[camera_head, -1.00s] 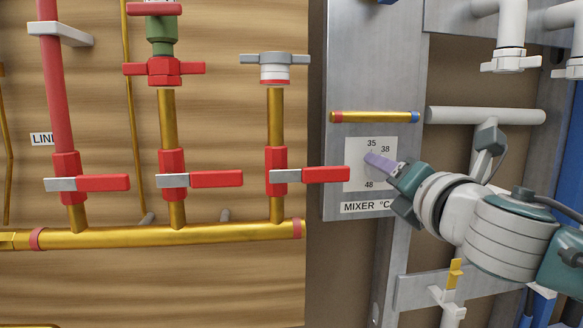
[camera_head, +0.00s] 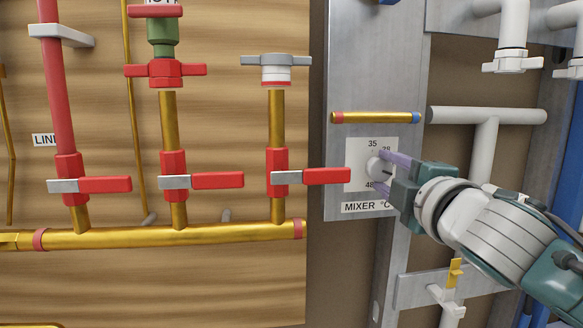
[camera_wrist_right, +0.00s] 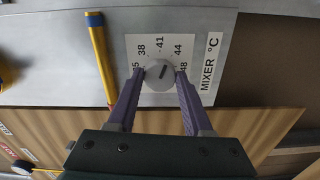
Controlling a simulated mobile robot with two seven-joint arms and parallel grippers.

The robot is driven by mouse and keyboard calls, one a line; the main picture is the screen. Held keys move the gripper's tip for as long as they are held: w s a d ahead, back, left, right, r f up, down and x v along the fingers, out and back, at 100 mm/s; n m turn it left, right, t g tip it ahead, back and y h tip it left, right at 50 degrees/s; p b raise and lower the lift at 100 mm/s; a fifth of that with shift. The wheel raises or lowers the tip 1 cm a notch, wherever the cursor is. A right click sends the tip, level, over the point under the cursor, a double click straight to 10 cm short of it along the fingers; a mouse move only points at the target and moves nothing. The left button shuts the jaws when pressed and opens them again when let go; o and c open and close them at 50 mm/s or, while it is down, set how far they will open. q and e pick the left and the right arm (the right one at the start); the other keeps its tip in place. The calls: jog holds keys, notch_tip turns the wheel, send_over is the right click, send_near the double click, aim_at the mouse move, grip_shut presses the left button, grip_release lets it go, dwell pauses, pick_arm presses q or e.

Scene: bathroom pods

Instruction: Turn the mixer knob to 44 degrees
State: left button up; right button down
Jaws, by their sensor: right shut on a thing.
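The mixer knob (camera_head: 375,170) is a round pale knob on a white dial plate (camera_head: 353,147) labelled "MIXER °C". It also shows in the right wrist view (camera_wrist_right: 158,77), with the numbers 35, 38, 41, 44 and 48 around it. The dark mark on the knob points to the upper right there, roughly between 41 and 44. My right gripper (camera_head: 384,172) is shut on the knob. In the right wrist view its two purple fingers (camera_wrist_right: 159,73) lie on opposite sides of it. In the head view the gripper hides part of the dial. My left gripper is not in view.
A short brass pipe (camera_head: 375,117) with red and blue ends sits above the dial. A red-handled valve (camera_head: 325,175) reaches close to the dial's left side. A white pipe (camera_head: 485,116) runs at the right, and a yellow-handled valve (camera_head: 455,272) is below my arm.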

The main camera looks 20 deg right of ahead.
jog(key=m+p, duration=0.1)
jog(key=m, duration=0.3)
jog(key=shift+m, duration=0.3)
dwell(0.3)
jog(key=shift+c, duration=1.5)
grip_release()
jog(key=p+v, duration=0.2)
jog(key=v, duration=0.8)
jog(key=shift+a, duration=0.1)
